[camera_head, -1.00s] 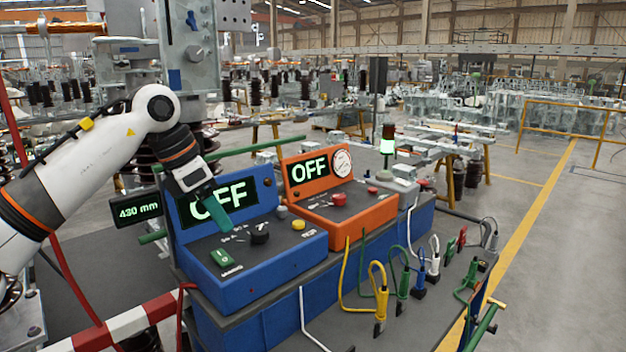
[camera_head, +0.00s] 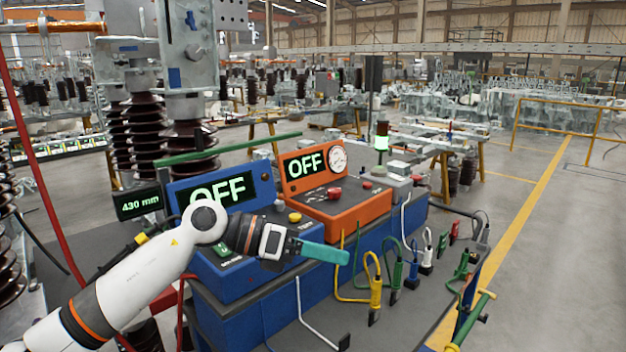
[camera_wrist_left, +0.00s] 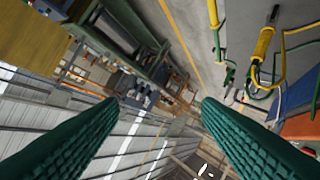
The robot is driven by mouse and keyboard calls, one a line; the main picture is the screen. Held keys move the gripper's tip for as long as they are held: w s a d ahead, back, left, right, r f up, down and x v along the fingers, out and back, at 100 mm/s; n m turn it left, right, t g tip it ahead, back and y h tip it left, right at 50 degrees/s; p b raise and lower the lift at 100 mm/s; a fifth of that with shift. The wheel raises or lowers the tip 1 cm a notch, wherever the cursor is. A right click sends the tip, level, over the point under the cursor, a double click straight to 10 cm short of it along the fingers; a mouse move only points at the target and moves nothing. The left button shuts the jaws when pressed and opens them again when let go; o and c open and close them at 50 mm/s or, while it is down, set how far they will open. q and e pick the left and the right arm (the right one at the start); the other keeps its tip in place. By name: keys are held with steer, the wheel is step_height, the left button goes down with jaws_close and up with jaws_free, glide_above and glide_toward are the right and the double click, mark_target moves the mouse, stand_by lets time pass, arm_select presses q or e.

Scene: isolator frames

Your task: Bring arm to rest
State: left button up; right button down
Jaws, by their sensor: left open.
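My left arm (camera_head: 140,275) comes in from the lower left, white with an orange band. My left gripper (camera_head: 345,257) has green fingers and points to the right, in front of the blue control box (camera_head: 285,258). In the left wrist view its two green fingers (camera_wrist_left: 160,110) are spread wide with nothing between them. The arm hides part of the blue box's panel. My right gripper is not in view.
An orange box (camera_head: 370,212) with an OFF display stands beside the blue one. Yellow (camera_head: 376,295), green and blue cable clips stand upright on the grey bench top. Open floor lies at the right.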

arm_select(q)
steer(key=s+a+f+m+t+y, duration=0.2)
steer(key=a+f+m+t+y, duration=0.55)
steer(key=m, duration=0.85)
steer(key=s+a+f+m+t+y, duration=0.2)
steer(key=a+f+m+t+y, duration=0.3)
steer(key=a+f+m+t, duration=0.85)
steer(key=s+f+n+g+y, duration=0.1)
steer(key=s+f+g, duration=0.45)
steer(key=s, duration=0.35)
steer(key=s+a+f+n+g, duration=0.1)
steer(key=s+f+g, duration=0.3)
steer(key=s+g, duration=0.35)
steer(key=s+f+n+g+y, duration=0.1)
steer(key=s+f+g, duration=0.4)
steer(key=s, duration=0.4)
step_height(320, 180, down, 25)
steer(key=s+g, duration=0.2)
steer(key=s+a+f+p, duration=0.1)
steer(key=s+a+f, duration=0.2)
steer(key=s+f, duration=1.2)
steer(key=shift+s+a+f+g+p, duration=0.15)
steer(key=shift+s+f+g+p, duration=0.2)
steer(key=shift+s, duration=0.35)
